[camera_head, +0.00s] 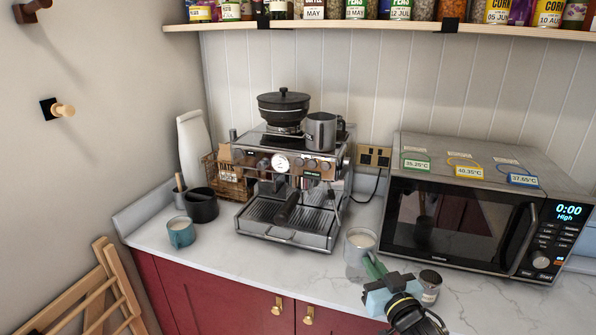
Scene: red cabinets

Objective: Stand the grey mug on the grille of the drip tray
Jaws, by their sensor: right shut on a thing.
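The grey mug (355,262) has a pale inside or filling. It is upright in front of the right corner of the coffee machine, over the worktop. My right gripper (374,268) comes in from the lower right and is shut on the mug's near right side. The fingers hide part of the mug; I cannot tell whether its base touches the worktop. The drip tray (261,231) is at the front foot of the coffee machine (327,170), left of the mug. Its grille (270,213) looks bare, with a black portafilter handle (287,209) hanging above it. My left gripper is not in view.
A small dark-lidded jar (430,284) stands close to my right gripper. A microwave (455,220) fills the right. A teal mug (181,233) and black container (202,206) stand left of the machine. A metal jug (321,132) sits on top of it.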

